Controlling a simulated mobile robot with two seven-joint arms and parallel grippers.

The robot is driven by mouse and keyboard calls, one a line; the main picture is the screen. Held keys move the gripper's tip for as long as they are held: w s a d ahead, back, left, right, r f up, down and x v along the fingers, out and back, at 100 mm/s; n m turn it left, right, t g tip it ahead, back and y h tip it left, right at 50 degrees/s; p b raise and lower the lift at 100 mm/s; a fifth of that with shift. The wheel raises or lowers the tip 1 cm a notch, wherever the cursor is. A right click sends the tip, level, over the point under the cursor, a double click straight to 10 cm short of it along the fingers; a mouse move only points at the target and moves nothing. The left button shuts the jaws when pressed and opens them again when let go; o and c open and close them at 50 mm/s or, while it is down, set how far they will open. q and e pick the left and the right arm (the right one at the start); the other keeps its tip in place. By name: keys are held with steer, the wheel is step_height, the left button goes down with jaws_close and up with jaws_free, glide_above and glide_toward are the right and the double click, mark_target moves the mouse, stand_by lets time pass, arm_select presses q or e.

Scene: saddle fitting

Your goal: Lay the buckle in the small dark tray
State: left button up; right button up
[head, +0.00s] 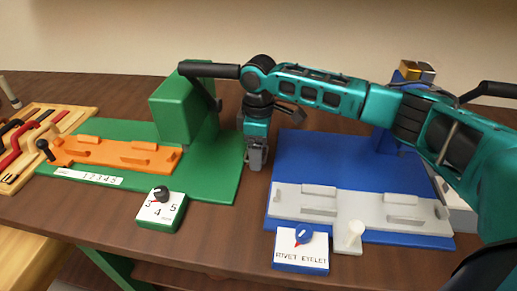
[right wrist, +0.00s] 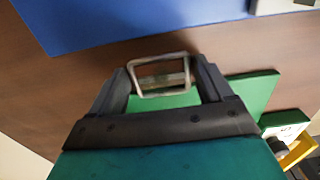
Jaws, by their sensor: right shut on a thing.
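The buckle (right wrist: 157,60), a pale metal rectangular frame, is held between the fingertips of my right gripper (right wrist: 161,78) in the right wrist view. In the head view my right gripper (head: 256,158) points down over the gap between the green and blue bases. The buckle is too small to make out there. I cannot tell the gripper's exact height above the table. I do not see a small dark tray in either view. My left gripper is not in view.
A green press (head: 185,105) stands on a green base with an orange fixture (head: 115,152). A blue base (head: 325,160) carries a grey fixture (head: 320,207). Dial blocks (head: 162,212) and (head: 301,252) sit in front. A wooden tool tray (head: 75,112) lies far left.

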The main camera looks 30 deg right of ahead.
steer(key=shift+f, duration=0.1)
steer(key=o, duration=1)
steer(key=shift+c, duration=0.2)
